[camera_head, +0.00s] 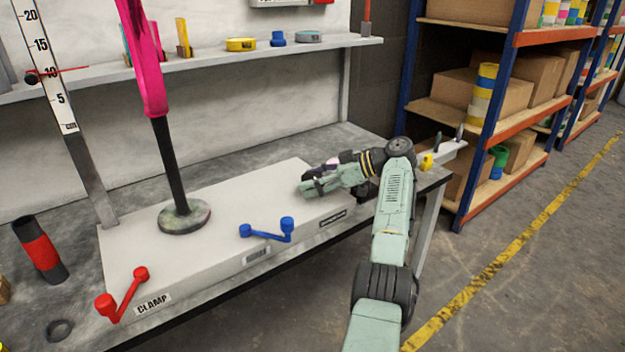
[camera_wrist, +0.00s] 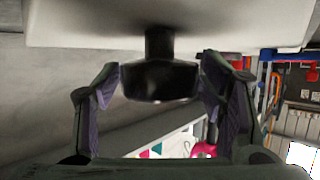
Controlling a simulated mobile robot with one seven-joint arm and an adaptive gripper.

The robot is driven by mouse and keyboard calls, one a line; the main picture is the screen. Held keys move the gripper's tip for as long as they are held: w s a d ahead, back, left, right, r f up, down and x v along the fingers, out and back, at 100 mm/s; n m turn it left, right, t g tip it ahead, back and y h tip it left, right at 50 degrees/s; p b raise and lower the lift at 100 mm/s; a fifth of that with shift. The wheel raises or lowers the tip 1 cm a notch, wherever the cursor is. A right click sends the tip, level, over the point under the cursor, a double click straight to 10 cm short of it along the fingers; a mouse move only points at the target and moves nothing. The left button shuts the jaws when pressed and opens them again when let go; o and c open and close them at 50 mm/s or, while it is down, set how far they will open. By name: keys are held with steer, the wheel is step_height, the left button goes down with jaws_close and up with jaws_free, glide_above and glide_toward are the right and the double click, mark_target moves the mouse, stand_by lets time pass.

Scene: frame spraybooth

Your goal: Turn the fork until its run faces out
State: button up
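The bright pink fork (camera_head: 146,62) stands upright on a black post (camera_head: 169,160) with a round, mottled foot (camera_head: 184,216) on the white box (camera_head: 215,200). No paint run can be made out on the side of the fork that shows. My gripper (camera_head: 305,189) is at the right end of the box, low over its top and front edge. In the wrist view a black knob (camera_wrist: 160,82) on a short stem sits between my fingers. Both fingertips are close against its sides; whether they press on it is unclear.
A red clamp crank (camera_head: 122,294) and a blue crank (camera_head: 267,233) project along the box front. A measuring scale (camera_head: 50,65) stands at left, and a black tube with a red band (camera_head: 39,250) stands near it. A wall shelf (camera_head: 215,62) runs behind; storage racks (camera_head: 483,110) stand at right.

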steer(key=shift+r, duration=0.1)
steer(key=v, duration=0.7)
steer(key=shift+d, duration=0.25)
